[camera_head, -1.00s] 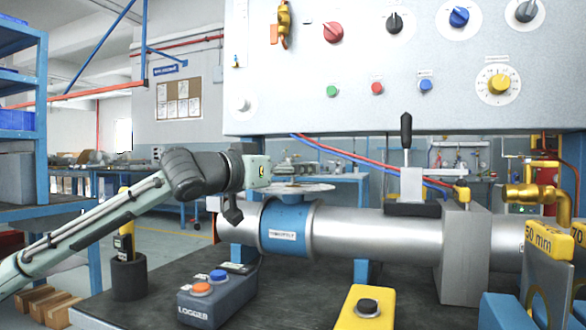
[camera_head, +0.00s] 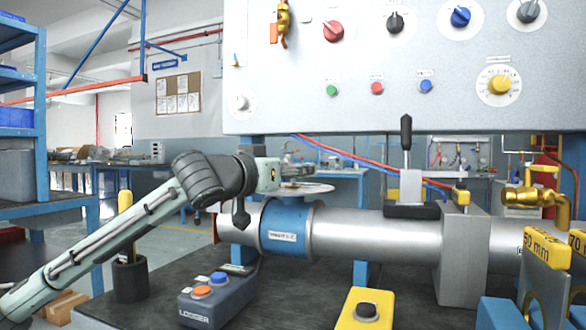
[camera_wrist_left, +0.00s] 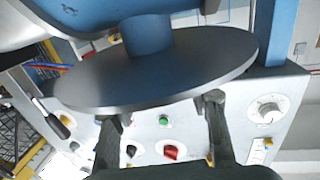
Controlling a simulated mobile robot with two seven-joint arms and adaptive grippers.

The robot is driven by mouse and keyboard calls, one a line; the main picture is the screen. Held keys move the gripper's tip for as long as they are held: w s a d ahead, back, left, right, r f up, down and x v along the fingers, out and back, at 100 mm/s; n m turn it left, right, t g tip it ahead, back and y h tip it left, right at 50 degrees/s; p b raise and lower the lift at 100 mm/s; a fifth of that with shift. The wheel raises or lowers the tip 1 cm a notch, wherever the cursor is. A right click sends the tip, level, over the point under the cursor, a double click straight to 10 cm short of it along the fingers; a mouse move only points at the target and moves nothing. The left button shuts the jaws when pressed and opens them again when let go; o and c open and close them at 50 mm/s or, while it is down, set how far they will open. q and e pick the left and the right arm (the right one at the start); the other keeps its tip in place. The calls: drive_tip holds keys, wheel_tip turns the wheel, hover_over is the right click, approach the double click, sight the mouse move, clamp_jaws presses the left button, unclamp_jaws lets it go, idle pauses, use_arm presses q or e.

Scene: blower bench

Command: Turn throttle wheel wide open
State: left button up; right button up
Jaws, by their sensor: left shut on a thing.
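The throttle wheel (camera_head: 308,188) is a flat grey disc lying level on top of the blue throttle collar (camera_head: 287,226) around the silver pipe. In the left wrist view the wheel (camera_wrist_left: 160,68) fills the upper middle, with its blue stem above. My left gripper (camera_wrist_left: 164,110) has a dark finger on each side at the wheel's near rim and is shut on it. In the head view this gripper (camera_head: 274,178) is at the wheel's left edge, its fingers mostly hidden. How far the wheel is turned cannot be read. My right gripper is not in view.
The control panel (camera_head: 430,100) with knobs and buttons hangs above the pipe. A logger box (camera_head: 217,297) and a yellow button box (camera_head: 365,310) stand on the dark bench in front. A lever clamp (camera_head: 407,180) rises right of the wheel. Yellow-marked plates (camera_head: 545,247) stand at far right.

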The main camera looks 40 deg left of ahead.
use_arm(q)
drive_tip(key=o, duration=1.2)
